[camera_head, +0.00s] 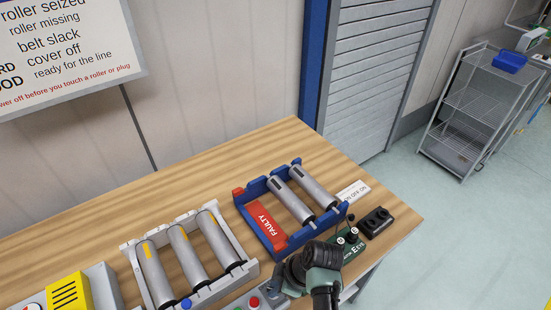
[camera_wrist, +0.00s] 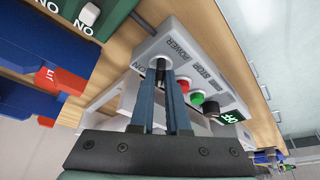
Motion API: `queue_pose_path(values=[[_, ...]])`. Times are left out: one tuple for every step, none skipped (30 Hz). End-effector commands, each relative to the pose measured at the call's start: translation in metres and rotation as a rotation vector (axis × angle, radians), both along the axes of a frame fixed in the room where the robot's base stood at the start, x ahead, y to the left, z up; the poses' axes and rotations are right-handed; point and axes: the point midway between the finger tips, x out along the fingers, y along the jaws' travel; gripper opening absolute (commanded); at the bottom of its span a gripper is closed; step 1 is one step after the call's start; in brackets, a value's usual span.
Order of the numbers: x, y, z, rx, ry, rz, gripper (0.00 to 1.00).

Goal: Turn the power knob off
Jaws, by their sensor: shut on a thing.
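A light grey control box (camera_wrist: 195,62) fills the middle of the wrist view, with the word POWER printed on its face. The dark power knob (camera_wrist: 160,65) sits beside that word, with ON lettered to its left. My gripper (camera_wrist: 168,78) is shut on the knob, its two blue-grey fingers either side of it. The fingers hide most of the knob, so I cannot tell which way it points. In the head view the box (camera_head: 243,303) shows only partly at the bottom edge, and my arm covers the area beside it.
A red button (camera_wrist: 184,86) and a green button (camera_wrist: 197,98) lie close to the right finger. A blue tray marked FAULTY (camera_head: 265,222) holds rollers. A grey roller frame (camera_head: 130,255) stands left of it. A green switch box (camera_head: 350,247) is near my arm. The back of the wooden table (camera_head: 150,205) is clear.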

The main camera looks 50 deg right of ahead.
Motion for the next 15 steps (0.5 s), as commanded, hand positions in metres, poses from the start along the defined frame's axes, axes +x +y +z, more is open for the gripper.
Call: queue_pose_path(values=[[-0.0001,-0.0006,-0.0015,-0.001,0.001,0.018,0.0],[-0.0001,-0.0006,-0.0015,0.0,0.001,0.03,0.0],[0.0,-0.0008,-0.0013,-0.001,0.001,0.042,0.0],[0.0001,-0.0008,-0.0011,-0.001,0.0,0.052,0.0],[0.0001,-0.0007,-0.001,-0.001,0.0,0.059,0.0],[0.0,-0.0008,-0.0008,-0.001,0.002,0.067,0.0],[0.0,-0.0007,-0.0007,-0.001,0.002,0.073,0.0],[-0.0001,-0.0007,-0.0006,-0.001,0.002,0.078,0.0],[-0.0001,-0.0007,-0.0006,-0.001,0.002,0.082,0.0],[-0.0002,-0.0008,-0.0005,-0.001,0.002,0.086,0.0],[-0.0002,-0.0008,-0.0005,-0.002,0.002,0.087,0.0],[-0.0002,-0.0008,-0.0005,-0.002,0.002,0.09,0.0],[-0.0003,-0.0008,-0.0004,-0.002,0.002,0.091,0.0],[-0.0003,-0.0008,-0.0004,-0.001,0.003,0.091,0.0],[-0.0003,-0.0007,-0.0004,-0.002,0.002,0.092,0.0]])
